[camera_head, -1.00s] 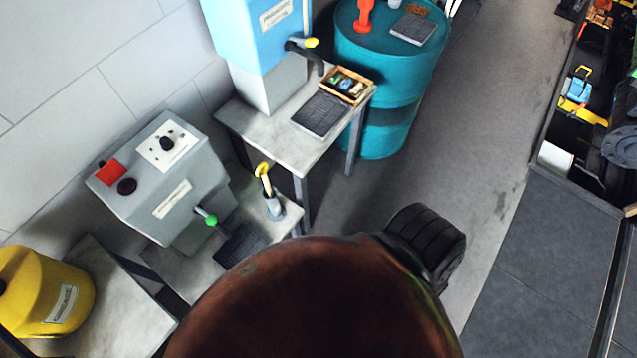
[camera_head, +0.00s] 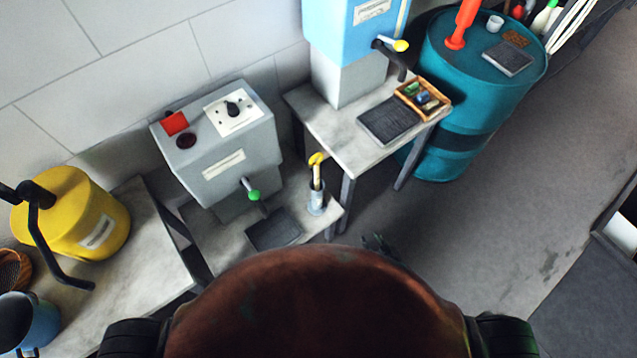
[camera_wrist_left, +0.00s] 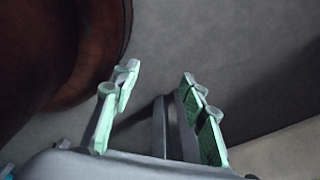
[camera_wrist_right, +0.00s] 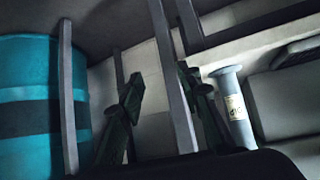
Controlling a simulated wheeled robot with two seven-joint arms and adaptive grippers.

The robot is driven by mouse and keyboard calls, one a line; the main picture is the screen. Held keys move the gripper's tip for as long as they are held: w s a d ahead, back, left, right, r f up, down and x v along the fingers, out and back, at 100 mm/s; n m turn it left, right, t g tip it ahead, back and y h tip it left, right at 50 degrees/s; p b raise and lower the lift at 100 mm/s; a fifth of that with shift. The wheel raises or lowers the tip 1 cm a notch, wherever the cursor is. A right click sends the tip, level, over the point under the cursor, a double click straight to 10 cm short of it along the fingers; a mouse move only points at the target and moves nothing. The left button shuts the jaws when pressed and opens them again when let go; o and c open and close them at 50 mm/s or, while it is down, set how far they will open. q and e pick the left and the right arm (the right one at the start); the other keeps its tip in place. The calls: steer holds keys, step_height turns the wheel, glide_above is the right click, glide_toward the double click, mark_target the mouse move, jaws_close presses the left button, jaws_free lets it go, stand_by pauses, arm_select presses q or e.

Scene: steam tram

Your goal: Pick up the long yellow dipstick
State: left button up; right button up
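The dipstick (camera_head: 317,172) has a yellow ring handle and stands upright in a grey holder (camera_head: 317,205) on a low bench, in the head view. Its lower part is hidden inside the holder. My right gripper (camera_head: 378,245) shows small and dark just right of and below the holder, lower than the bench edge. In the right wrist view my right gripper (camera_wrist_right: 160,85) has its fingers apart with nothing held. A grey labelled tube (camera_wrist_right: 236,115), seemingly the holder, is just right of the fingers. My left gripper (camera_wrist_left: 155,80) is open and empty over floor, outside the head view.
A grey machine with a green-knobbed lever (camera_head: 254,195) and a dark mat (camera_head: 273,230) are left of the holder. A higher table (camera_head: 350,148) stands behind, with a teal drum (camera_head: 455,130) to the right. A yellow can (camera_head: 80,215) stands left.

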steer(key=w+a+r+n+t+y+b, duration=0.1)
steer(key=w+a+r+t+y, duration=0.1)
steer(key=w+a+r, duration=0.4)
steer(key=w+a+r+n+t+y, duration=0.1)
steer(key=w+a+r, duration=0.3)
steer(key=r, duration=0.5)
steer(key=n+t+y+b, duration=0.1)
steer(key=t+y, duration=0.1)
steer(key=y, duration=0.2)
glide_toward(318, 167)
steer(key=x, duration=1)
steer(key=shift+a+r+b, duration=0.1)
steer(key=shift+b, duration=0.25)
steer(key=shift+w+a, duration=0.25)
steer(key=shift+w, duration=0.05)
jaws_close()
